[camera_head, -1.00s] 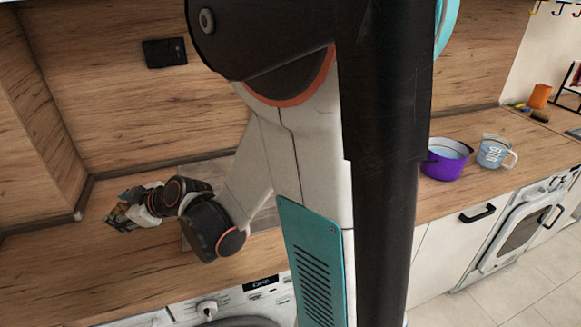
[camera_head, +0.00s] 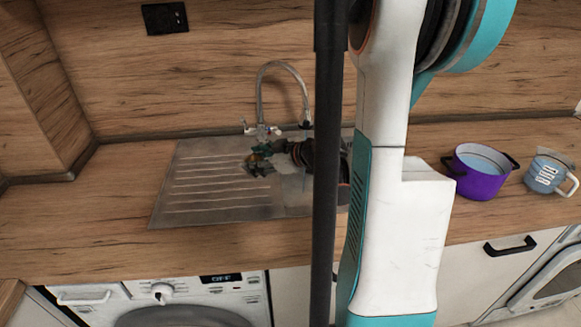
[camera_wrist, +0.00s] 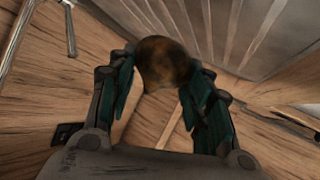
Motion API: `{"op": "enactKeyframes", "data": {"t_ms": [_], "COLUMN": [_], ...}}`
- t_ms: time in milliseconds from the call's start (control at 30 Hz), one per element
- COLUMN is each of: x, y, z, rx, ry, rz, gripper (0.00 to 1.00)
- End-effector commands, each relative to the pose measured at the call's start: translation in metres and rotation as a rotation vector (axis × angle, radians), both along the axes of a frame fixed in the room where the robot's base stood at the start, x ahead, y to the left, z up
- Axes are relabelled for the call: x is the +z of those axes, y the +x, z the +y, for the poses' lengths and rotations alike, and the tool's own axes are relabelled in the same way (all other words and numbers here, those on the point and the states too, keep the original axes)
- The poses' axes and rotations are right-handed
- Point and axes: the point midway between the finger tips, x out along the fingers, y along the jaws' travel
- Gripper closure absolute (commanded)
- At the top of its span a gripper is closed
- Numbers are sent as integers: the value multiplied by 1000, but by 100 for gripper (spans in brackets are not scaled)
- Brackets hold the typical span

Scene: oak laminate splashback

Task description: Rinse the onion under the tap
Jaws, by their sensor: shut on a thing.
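The onion (camera_wrist: 165,60) is brown and round, held between the two dark green finger pads of my gripper (camera_wrist: 160,80) in the wrist view. In the head view my gripper (camera_head: 258,158) is over the ribbed drainboard of the steel sink (camera_head: 205,187), a little below and left of the tap (camera_head: 281,68) in the picture. The onion is too small there to make out clearly. The tap has a tall curved spout. My arm and a dark column hide much of the sink's right side, including most of the basin.
A purple pot (camera_head: 480,178) and a blue-grey measuring jug (camera_head: 546,174) stand on the counter at the right. A socket (camera_head: 165,18) is on the wooden splashback. A washing machine (camera_head: 170,298) is under the counter. The wooden counter left of the sink is clear.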

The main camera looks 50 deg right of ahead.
Motion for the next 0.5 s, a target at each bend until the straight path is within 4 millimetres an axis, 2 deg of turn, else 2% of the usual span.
{"op": "enactKeyframes", "data": {"t_ms": [33,200,333,500], "x": [-6,-13,-15,-15], "y": [-12,-43,-57,-60], "z": [-19,-55,-68,-75], "rx": [-12,-17,-17,-15], "ry": [2,2,2,1], "rz": [-1,0,-1,-1], "gripper": [81,81,81,81]}}
